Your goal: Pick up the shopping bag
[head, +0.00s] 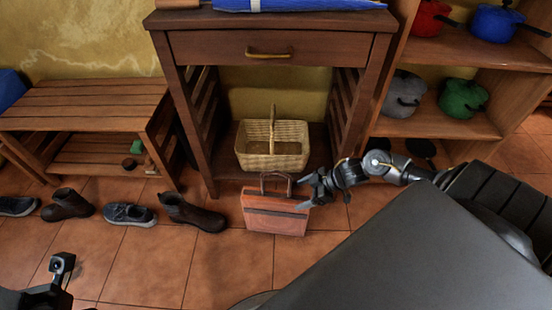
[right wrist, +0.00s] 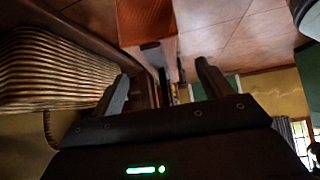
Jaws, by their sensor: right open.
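The shopping bag (head: 274,212) is a reddish-brown, box-shaped bag with a dark band and dark handles. It stands upright on the tiled floor in front of the wooden table. My right gripper (head: 304,192) is open at the bag's right side, close to the handles and upper edge. I cannot tell whether it touches the bag. In the right wrist view, part of the bag (right wrist: 147,20) shows at the top, beyond the two spread fingers (right wrist: 163,85). My left gripper's fingers are not visible; only a dark part of my left arm shows at lower left.
A wicker basket (head: 272,145) sits on the table's low shelf behind the bag; it also fills the left of the right wrist view (right wrist: 50,72). Shoes (head: 130,213) line the floor at left beside a slatted bench (head: 85,95). Shelves with pots (head: 462,98) stand at right.

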